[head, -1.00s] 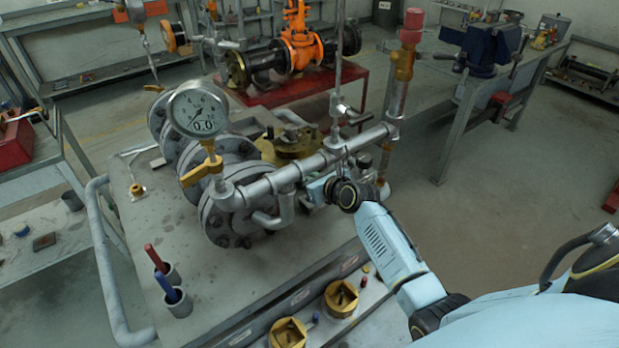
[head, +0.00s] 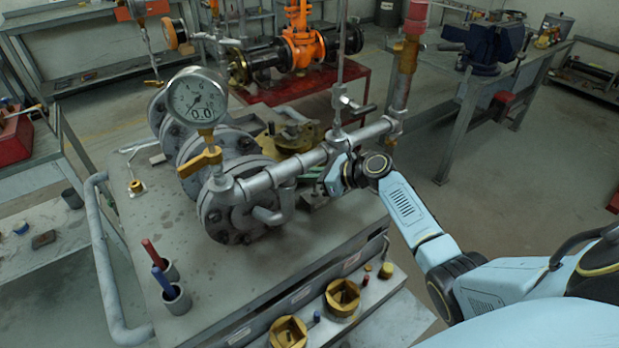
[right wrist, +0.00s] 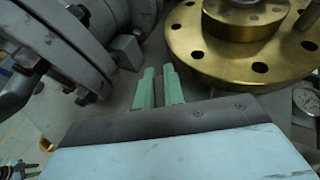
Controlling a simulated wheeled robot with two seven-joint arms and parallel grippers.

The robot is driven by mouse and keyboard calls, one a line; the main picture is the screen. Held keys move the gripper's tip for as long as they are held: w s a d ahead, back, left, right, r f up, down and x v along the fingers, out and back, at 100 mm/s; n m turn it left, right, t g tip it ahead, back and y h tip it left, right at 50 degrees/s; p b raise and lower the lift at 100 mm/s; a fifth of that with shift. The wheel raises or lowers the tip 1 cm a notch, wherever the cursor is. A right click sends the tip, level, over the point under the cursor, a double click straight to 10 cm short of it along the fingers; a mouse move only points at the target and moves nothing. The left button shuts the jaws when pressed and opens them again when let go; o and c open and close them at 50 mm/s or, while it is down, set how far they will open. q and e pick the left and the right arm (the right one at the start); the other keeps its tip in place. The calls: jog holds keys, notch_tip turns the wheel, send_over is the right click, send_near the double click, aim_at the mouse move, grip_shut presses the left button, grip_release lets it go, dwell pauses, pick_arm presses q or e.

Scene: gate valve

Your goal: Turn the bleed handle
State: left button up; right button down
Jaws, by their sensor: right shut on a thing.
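My right gripper (head: 321,187) is just below the long grey pipe (head: 310,157), near its tee with the upright stem. In the right wrist view its two green fingers (right wrist: 158,88) are close together on a thin grey piece between them. I cannot tell whether that piece is the bleed handle; pipe and wrist hide the contact. A small valve with a dark lever (head: 363,109) sits on the stem above the pipe, apart from the gripper. A yellow lever (head: 199,162) is under the pressure gauge (head: 197,97).
Grey flanges (right wrist: 62,42) stand left of the fingers and a brass flange (right wrist: 232,55) stands close on the right.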

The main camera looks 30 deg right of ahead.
jog(key=shift+n+g+y, duration=0.4)
jog(key=shift+n+y, duration=0.1)
jog(key=shift+s+a+n+g+b, duration=0.1)
jog(key=shift+n+g+b, duration=0.2)
pick_arm(q)
jog(key=shift+s+a+f, duration=0.1)
jog(key=shift+a+f, duration=0.1)
jog(key=shift+a, duration=0.25)
jog(key=shift+a+f, duration=0.2)
jog(key=shift+a, duration=0.25)
pick_arm(e)
jog(key=c, duration=1.5)
grip_release()
pick_arm(q)
jog(key=shift+d, duration=0.45)
jog(key=shift+r, duration=0.15)
